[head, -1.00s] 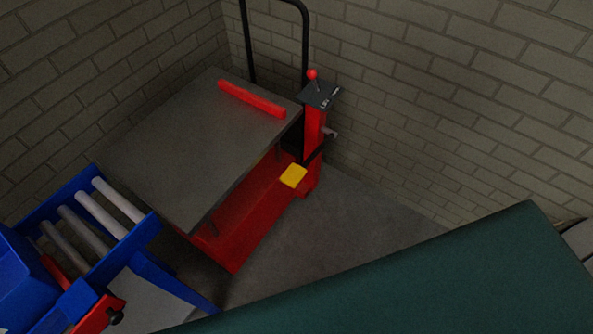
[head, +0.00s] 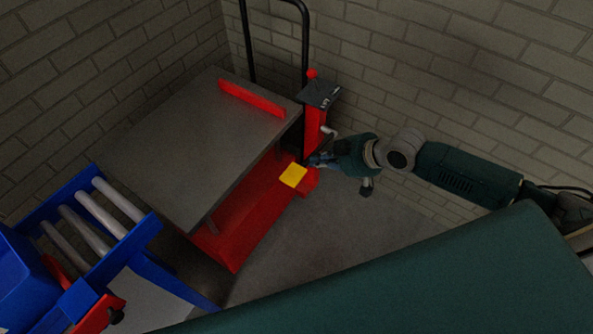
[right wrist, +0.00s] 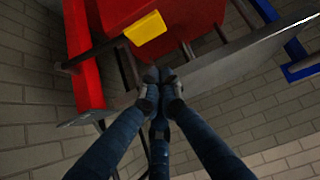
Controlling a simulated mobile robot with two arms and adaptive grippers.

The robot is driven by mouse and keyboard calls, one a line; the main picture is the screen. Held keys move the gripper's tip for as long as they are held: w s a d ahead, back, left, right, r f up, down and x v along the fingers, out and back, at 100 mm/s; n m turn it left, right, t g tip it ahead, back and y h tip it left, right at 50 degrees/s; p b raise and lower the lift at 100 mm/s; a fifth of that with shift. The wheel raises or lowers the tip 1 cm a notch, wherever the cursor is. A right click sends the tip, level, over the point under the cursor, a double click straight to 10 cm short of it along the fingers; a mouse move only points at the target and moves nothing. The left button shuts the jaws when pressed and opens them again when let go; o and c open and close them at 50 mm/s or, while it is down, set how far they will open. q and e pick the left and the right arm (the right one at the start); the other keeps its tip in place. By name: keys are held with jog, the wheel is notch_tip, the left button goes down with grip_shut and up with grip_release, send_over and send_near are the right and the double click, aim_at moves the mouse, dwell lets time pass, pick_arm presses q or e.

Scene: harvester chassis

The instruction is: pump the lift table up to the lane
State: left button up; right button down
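The lift table has a grey top (head: 185,140) over a red base (head: 245,215), and stands in the corner. A red column (head: 313,130) at its right end carries a dark plate with a red-knobbed lever (head: 312,74). A yellow pedal (head: 293,175) juts from the base; it also shows in the right wrist view (right wrist: 146,28) beside a black bar (right wrist: 90,55). My right gripper (head: 312,160) is by the column, just right of the pedal. In the right wrist view its fingertips (right wrist: 161,80) meet, with nothing seen between them; contact with the pedal cannot be told. My left gripper is out of view.
A blue roller lane (head: 95,215) with pale rollers stands at the lower left, near the table top's front corner. A red stop bar (head: 252,98) lies across the top's far end. Brick walls (head: 450,80) close the back. Floor (head: 350,215) is open right of the base.

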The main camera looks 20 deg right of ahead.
send_over(287, 173)
jog(key=s+d, duration=0.2)
notch_tip(287, 173, down, 7)
jog(key=shift+s+f, duration=0.1)
jog(key=shift+f, duration=0.05)
notch_tip(287, 173, down, 2)
jog(key=shift+s+d+f, duration=0.15)
jog(key=shift+f, duration=0.75)
jog(key=shift+s, duration=0.1)
